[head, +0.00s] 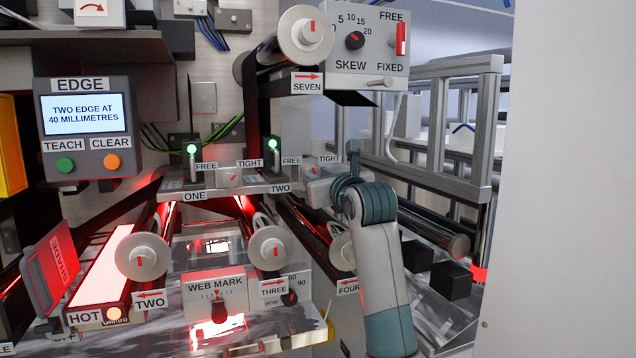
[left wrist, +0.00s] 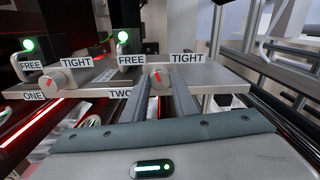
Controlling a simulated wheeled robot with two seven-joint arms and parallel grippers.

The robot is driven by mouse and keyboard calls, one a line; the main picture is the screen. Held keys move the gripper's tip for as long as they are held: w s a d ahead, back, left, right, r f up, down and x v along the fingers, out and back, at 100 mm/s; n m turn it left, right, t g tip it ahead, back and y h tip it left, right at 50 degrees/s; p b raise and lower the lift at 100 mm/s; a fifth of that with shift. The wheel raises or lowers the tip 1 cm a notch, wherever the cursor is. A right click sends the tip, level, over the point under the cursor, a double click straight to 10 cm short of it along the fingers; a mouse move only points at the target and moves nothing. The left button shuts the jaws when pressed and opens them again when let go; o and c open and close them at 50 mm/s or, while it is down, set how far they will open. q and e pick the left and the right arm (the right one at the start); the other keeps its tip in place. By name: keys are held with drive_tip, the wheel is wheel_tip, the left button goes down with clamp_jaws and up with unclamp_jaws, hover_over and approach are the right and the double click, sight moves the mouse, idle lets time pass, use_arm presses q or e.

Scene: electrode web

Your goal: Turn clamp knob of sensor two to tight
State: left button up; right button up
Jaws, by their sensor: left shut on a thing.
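The clamp knob of sensor two (left wrist: 160,78) is a pale round knob with a red mark, between its FREE label (left wrist: 131,60) and TIGHT label (left wrist: 187,58). Its red mark points up and a little toward FREE in the left wrist view. My left gripper (left wrist: 168,92) is shut on this knob, its fingers reaching in from the front. In the head view my left gripper (head: 318,188) covers part of the knob. The sensor with a green light (head: 273,145) stands behind the plate marked TWO. My right gripper is not in view.
The knob of sensor one (left wrist: 57,79) sits to the left on the same plate. Rollers (head: 269,248) and a WEB MARK panel (head: 214,297) lie below. A SKEW box (head: 352,50) hangs above. Metal frame rails (head: 440,120) stand to the right.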

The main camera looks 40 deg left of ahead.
use_arm(q)
drive_tip(key=shift+m+b, duration=0.45)
drive_tip(key=shift+m, duration=6.15)
drive_tip(key=o, duration=1)
drive_tip(key=shift+o, duration=0.2)
drive_tip(key=shift+w, duration=0.1)
drive_tip(key=shift+d+f, duration=0.1)
drive_tip(key=shift+d, duration=0.05)
